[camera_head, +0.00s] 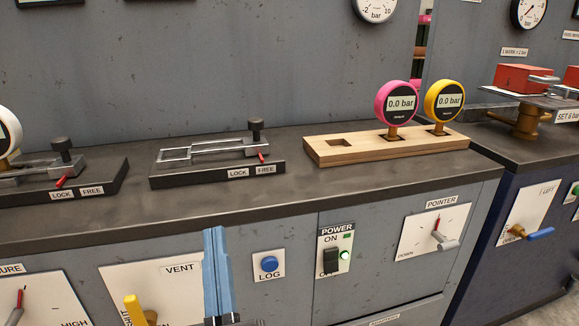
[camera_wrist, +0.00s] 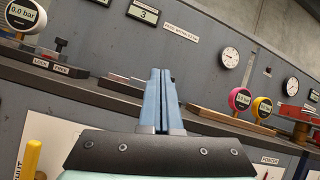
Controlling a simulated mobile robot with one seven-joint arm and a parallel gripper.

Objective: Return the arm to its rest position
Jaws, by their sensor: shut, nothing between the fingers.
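My gripper (camera_head: 216,262) shows at the lower middle of the head view, its blue fingers pointing up in front of the cabinet face, between the VENT panel and the blue LOG button. In the wrist view my gripper (camera_wrist: 162,75) has its two blue fingers side by side, together and empty. It appears apart from the bench and the things on it. The rest of my arm is mostly out of the head view.
A wooden stand (camera_head: 350,152) on the bench holds a pink gauge (camera_head: 396,103) and a yellow gauge (camera_head: 444,101); its left socket is empty. A clamp fixture (camera_head: 220,165) sits left of it. A yellow lever (camera_head: 135,309) and a POWER switch (camera_head: 331,262) flank my gripper.

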